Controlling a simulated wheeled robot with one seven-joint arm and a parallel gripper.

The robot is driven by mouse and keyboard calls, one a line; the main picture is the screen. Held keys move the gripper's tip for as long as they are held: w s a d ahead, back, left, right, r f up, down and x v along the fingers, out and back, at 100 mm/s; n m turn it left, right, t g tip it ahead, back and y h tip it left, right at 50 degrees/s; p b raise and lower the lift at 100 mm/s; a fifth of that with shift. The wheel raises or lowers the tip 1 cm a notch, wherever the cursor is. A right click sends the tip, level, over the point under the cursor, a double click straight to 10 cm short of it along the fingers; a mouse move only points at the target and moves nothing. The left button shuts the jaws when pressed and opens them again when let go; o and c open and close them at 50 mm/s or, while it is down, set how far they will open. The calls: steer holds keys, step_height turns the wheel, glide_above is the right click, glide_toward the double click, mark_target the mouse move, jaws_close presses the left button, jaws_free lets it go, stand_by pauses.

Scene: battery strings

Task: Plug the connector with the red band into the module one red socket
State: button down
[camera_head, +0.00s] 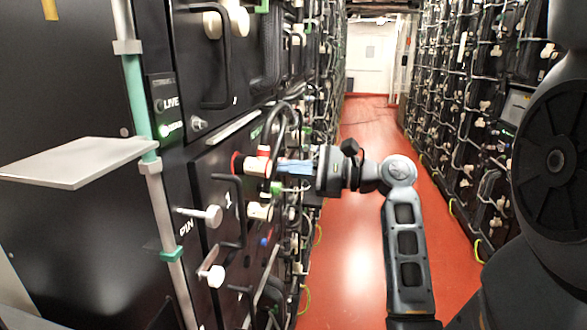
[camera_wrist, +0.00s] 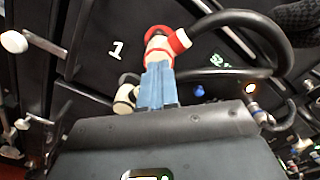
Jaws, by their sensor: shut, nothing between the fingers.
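The white connector with a red band (camera_head: 258,165) sits at the red-ringed socket (camera_head: 235,163) on the module marked 1. It also shows in the wrist view (camera_wrist: 179,42), with the red socket ring (camera_wrist: 156,29) behind its white body. A black cable loops from its banded end. The connector appears seated, but its depth in the socket is hidden. My gripper (camera_head: 283,167) has its blue fingers shut together with nothing between them. In the wrist view the fingertips (camera_wrist: 158,66) point at the back of the connector, touching or very close; I cannot tell which.
Another white connector (camera_head: 260,211) sits just below. A black handle (camera_head: 229,210) and white-knobbed pins (camera_head: 212,215) stand out from the module front. A pale shelf (camera_head: 80,162) juts out at left. The red aisle floor (camera_head: 360,190) is clear between the racks.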

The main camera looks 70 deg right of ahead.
steer(key=shift+w+a+p, duration=0.1)
steer(key=shift+w+p, duration=0.4)
steer(key=shift+w, duration=0.45)
steer(key=shift+s+d+p, duration=0.2)
steer(key=shift+s+p, duration=0.65)
steer(key=shift+s, duration=1.65)
steer(key=shift+s, duration=0.1)
